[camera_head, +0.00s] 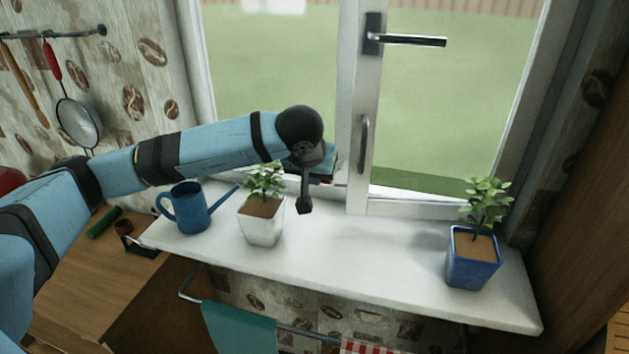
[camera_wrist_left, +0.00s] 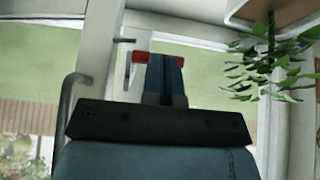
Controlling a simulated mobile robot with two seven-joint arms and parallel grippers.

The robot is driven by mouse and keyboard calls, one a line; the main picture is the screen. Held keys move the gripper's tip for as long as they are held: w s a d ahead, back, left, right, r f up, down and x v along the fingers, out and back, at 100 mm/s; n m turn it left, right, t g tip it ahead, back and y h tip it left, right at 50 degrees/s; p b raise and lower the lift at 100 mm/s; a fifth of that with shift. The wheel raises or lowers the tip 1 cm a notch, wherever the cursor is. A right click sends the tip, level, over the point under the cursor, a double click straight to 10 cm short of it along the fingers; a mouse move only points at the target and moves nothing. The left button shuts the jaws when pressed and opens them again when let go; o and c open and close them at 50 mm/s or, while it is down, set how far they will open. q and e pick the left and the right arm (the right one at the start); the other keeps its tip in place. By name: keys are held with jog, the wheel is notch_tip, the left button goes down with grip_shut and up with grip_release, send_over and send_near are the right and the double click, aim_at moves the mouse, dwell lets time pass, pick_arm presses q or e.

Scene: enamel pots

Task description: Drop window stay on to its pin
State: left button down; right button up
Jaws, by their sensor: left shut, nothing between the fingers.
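The white window (camera_head: 362,150) has a casement standing a little open over the sill. My left gripper (camera_head: 327,180) is at the bottom of the window frame, just behind the white-potted plant. In the left wrist view its fingers (camera_wrist_left: 165,75) are together, with red tips and nothing between them. A small dark bar (camera_wrist_left: 124,41) shows on the white frame just beyond the fingertips. It may be the window stay, but it is too small to be sure. I cannot make out the pin. My left wrist hides this part of the frame in the head view. My right gripper is not in view.
A blue watering can (camera_head: 190,207) and a white-potted plant (camera_head: 262,222) stand on the white sill (camera_head: 360,262) close to my left arm. A blue-potted plant (camera_head: 473,258) stands at the right. The sill between the pots is clear. The casement has a pull handle (camera_head: 364,145).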

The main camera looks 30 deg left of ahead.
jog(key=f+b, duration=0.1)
jog(key=b, duration=0.1)
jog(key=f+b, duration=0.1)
jog(key=b, duration=0.3)
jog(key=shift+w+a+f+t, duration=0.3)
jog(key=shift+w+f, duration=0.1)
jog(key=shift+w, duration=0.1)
